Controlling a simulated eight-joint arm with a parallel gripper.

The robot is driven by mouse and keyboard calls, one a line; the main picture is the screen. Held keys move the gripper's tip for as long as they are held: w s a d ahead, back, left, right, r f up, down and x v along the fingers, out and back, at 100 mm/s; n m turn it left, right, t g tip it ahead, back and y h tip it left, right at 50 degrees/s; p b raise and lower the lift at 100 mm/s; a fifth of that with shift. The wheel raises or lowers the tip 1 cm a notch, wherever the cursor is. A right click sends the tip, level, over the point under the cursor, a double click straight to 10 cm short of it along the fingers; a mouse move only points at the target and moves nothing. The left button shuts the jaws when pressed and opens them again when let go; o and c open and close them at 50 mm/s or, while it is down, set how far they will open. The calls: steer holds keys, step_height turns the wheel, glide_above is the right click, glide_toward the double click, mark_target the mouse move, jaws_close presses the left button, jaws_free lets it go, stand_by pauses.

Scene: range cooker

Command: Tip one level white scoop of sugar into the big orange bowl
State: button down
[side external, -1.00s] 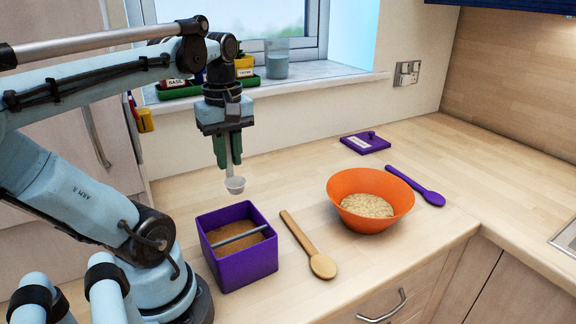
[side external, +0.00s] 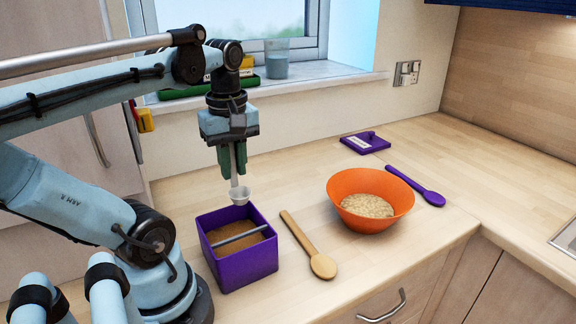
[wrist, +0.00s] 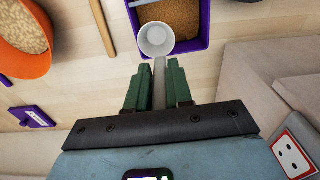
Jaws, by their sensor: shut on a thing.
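My gripper (side external: 234,167) is shut on the handle of the white scoop (side external: 240,194), which hangs below it over the back edge of the purple box. In the wrist view, my gripper (wrist: 159,85) holds the handle and the scoop (wrist: 156,40) looks empty. The purple box (side external: 250,274) is open, with brown sugar (side external: 225,235) inside and a grey bar (side external: 240,238) across its top. The big orange bowl (side external: 352,184) stands to the right, with pale oat-like flakes (side external: 367,205) in it.
A wooden spoon (side external: 308,246) lies between box and bowl. A purple spoon (side external: 418,187) lies right of the bowl, and a purple lid (side external: 365,143) lies behind it. A glass (side external: 277,60) stands on the windowsill. The counter behind the box is clear.

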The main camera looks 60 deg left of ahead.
step_height(320, 180, down, 11)
steer(key=shift+f, duration=0.15)
stand_by(1.1)
steer(key=shift+s, duration=0.25)
stand_by(0.3)
steer(key=shift+s+d, duration=0.1)
steer(key=shift+s, duration=1.75)
steer(key=shift+s, duration=0.1)
steer(key=shift+w+r, duration=0.3)
steer(key=shift+r, duration=0.5)
steer(key=shift+w+r, duration=0.25)
steer(key=shift+r, duration=0.55)
steer(key=shift+r, duration=0.1)
steer(key=shift+d, duration=0.15)
